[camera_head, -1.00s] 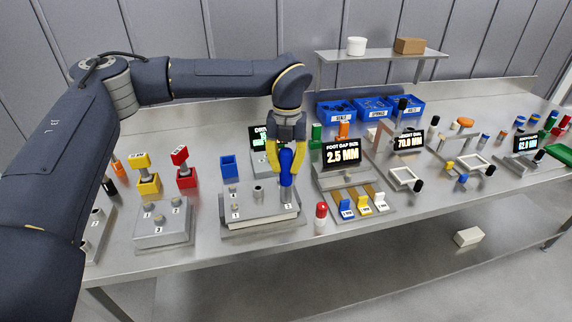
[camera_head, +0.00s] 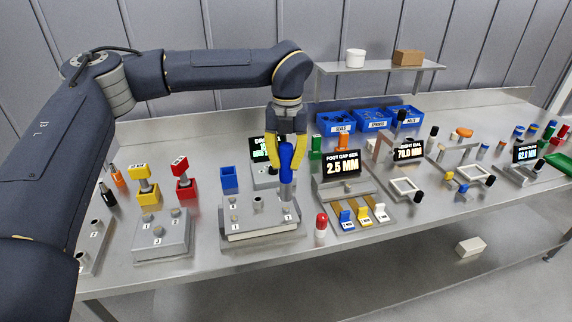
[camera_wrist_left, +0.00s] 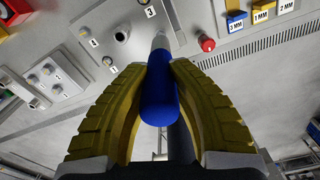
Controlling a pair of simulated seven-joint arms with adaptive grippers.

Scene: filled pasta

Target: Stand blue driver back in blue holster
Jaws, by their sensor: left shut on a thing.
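The blue driver (camera_head: 286,158) has a blue handle and a grey shaft pointing down. My left gripper (camera_head: 286,173), with yellow fingers, is shut on its handle. It holds the driver roughly upright over the right end of a grey fixture plate (camera_head: 262,221). The handle also shows between the fingers in the left wrist view (camera_wrist_left: 158,98). The shaft's lower end is near the post by label 2; I cannot tell whether they touch. The blue holster (camera_head: 229,178), an open-topped box, stands to the left, behind the plate, with nothing seen in it. My right gripper is not in view.
Red (camera_head: 186,188) and yellow (camera_head: 149,192) holsters with tools stand farther left. A display partly hides behind my gripper. Blue bins (camera_head: 335,122) stand at the back.

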